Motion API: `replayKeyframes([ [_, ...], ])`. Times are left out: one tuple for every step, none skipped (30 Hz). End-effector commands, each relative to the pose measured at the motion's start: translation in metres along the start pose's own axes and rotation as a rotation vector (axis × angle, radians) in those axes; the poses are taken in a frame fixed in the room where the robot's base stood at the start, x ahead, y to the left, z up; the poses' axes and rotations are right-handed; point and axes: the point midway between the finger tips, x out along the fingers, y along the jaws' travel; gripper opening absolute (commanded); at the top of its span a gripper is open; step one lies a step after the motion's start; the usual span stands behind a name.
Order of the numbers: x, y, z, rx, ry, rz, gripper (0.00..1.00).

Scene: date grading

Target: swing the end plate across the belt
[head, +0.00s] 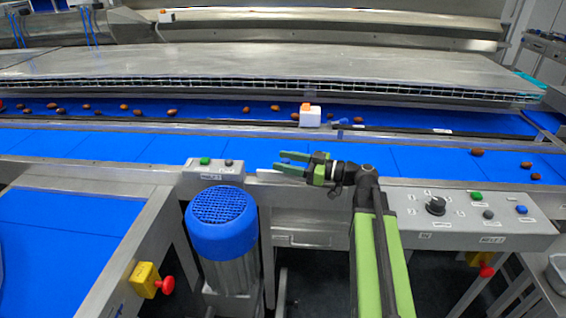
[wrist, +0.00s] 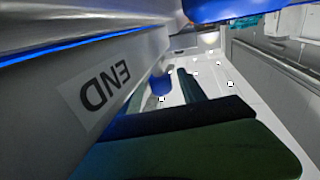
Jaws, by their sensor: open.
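A grey metal face labelled END (wrist: 107,88) fills the left of the wrist view, beside my fingers; the label reads upside down. In the head view a pale plate (head: 283,177) lies along the near edge of the belt (head: 400,158), just below my gripper; its label cannot be read there. My gripper (head: 279,162) is open and empty at that edge, fingers pointing left. In the wrist view my green fingers (wrist: 185,103) are apart with nothing between them. I cannot tell whether they touch the plate.
A blue-capped motor (head: 222,222) stands left of my arm. A small button box (head: 214,170) sits behind it, and a control panel (head: 465,212) is at right. Several dates (head: 477,153) lie on the belts. A white and orange block (head: 310,116) stands beyond the near belt.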

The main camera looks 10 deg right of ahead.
Motion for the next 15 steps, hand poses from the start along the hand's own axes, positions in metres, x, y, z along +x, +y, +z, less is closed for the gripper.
replayKeyframes([
  [0.0001,0.0,0.0,0.0,0.0,0.0,0.48],
  [0.0001,0.0,0.0,0.0,0.0,0.0,0.48],
  [0.0,0.0,0.0,0.0,0.0,0.0,0.48],
  [0.0,-0.0001,0.0,0.0,0.0,0.0,0.48],
  [0.0,-0.0002,0.0,0.0,0.0,0.0,0.46],
  [0.0,-0.0002,0.0,0.0,0.0,0.0,0.41],
  [0.0,-0.0002,0.0,0.0,0.0,0.0,0.37],
  [0.0,-0.0002,0.0,0.0,0.0,-0.001,0.33],
  [0.0,-0.0002,0.0,0.0,0.0,-0.001,0.28],
  [0.0,-0.0002,0.0,0.0,0.0,-0.001,0.24],
  [0.0,-0.0002,0.0,0.0,0.0,-0.001,0.2],
  [0.0,-0.0002,0.0001,0.0,0.0,-0.001,0.14],
  [0.0,-0.0002,0.0001,0.0,0.0,-0.001,0.1],
  [0.0,-0.0002,0.0001,0.0,0.0,-0.001,0.07],
  [0.0,-0.0002,0.0001,0.0,0.0,-0.001,0.01],
])
